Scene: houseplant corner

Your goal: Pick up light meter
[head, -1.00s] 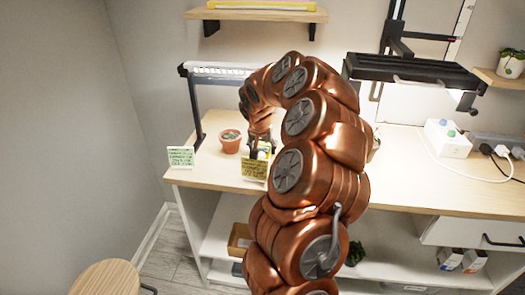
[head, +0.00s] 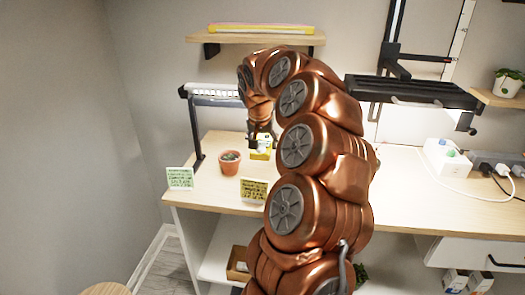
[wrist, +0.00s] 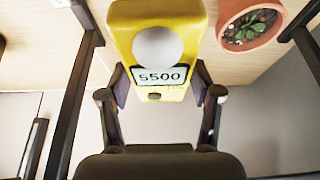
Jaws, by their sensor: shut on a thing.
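The light meter (wrist: 158,20) is yellow, with a white dome and a display reading 5500, in the wrist view. My gripper (wrist: 160,86) is shut on it, one finger against each side. In the head view the light meter (head: 261,148) shows as a small yellow shape below my gripper (head: 261,138), just right of the terracotta pot. It looks raised a little above the tabletop. My arm covers the space to its right.
A terracotta pot (head: 230,162) with a small plant stands close on the left; it also shows in the wrist view (wrist: 250,25). A green card (head: 180,178) and a yellow card (head: 254,189) stand at the table's front edge. A lamp post (head: 194,125) rises at left.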

